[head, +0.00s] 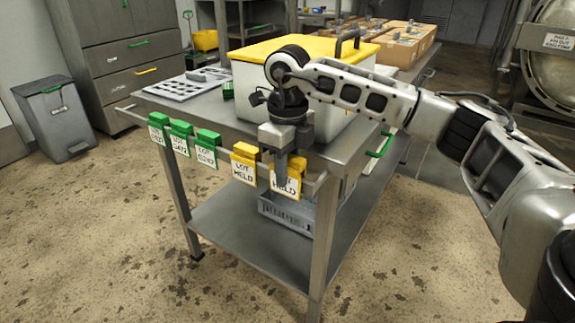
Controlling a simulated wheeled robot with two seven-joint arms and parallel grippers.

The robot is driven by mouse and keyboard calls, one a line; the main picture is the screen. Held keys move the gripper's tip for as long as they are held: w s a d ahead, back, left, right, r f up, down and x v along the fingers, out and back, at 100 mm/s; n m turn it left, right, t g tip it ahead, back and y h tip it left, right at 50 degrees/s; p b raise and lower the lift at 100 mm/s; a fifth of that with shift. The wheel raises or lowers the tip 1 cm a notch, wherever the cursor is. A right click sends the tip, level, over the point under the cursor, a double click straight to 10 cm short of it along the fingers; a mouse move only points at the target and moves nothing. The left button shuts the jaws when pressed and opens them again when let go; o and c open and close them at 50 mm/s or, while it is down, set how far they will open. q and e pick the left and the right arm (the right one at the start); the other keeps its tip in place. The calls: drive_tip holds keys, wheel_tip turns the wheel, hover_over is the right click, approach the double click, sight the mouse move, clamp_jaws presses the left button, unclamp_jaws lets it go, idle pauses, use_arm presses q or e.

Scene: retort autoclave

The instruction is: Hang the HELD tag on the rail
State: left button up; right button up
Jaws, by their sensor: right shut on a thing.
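My right gripper (282,163) points down at the front edge of the steel table and is shut on a yellow-clipped tag (286,184) whose white card reads LOT HELD. The fingers cover part of this tag. It is level with the rail (222,150) along the table's front edge, near the right corner; I cannot tell whether its clip sits on the rail. A second yellow HELD tag (244,165) hangs just left of it, apart from the gripper. Three green-clipped tags (180,138) hang farther left on the rail. My left gripper is not in view.
A white bin with a yellow lid (262,48) stands on the table behind my gripper. A grey basket (285,212) is on the lower shelf. A green handle (381,145) is at the right side. The floor in front is clear.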

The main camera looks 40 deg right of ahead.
use_arm(q)
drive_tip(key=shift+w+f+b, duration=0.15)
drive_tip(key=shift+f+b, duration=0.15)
drive_tip(key=shift+b, duration=0.05)
use_arm(e)
drive_tip(key=shift+f, duration=0.75)
drive_tip(key=o, duration=1)
use_arm(q)
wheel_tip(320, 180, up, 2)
drive_tip(key=p, duration=0.3)
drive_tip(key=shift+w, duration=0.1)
use_arm(e)
wheel_tip(320, 180, up, 16)
